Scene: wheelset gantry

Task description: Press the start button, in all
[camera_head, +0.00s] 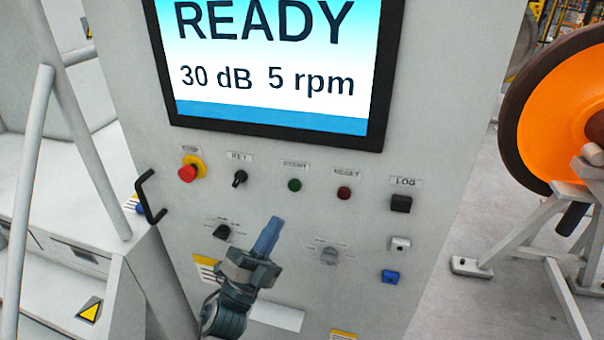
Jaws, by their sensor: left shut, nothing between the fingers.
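The green start button (295,185) sits in the upper control row of the grey cabinet, under a small label that seems to read START. My left gripper (274,224) is shut and empty, with its blue-grey fingers pointing up at the panel, below and a little left of the green button. In the picture there is a gap between the fingertips and the button; I cannot tell how far the tips are from the panel. The screen (275,60) above reads READY, 30 dB, 5 rpm. My right gripper is not in view.
In the same row are a red stop button (187,173) on yellow, a black key switch (239,178), a dark red reset button (344,193) and a black LOG block (401,203). A black handle (149,197) juts out at left. An orange wheel (555,105) stands at right.

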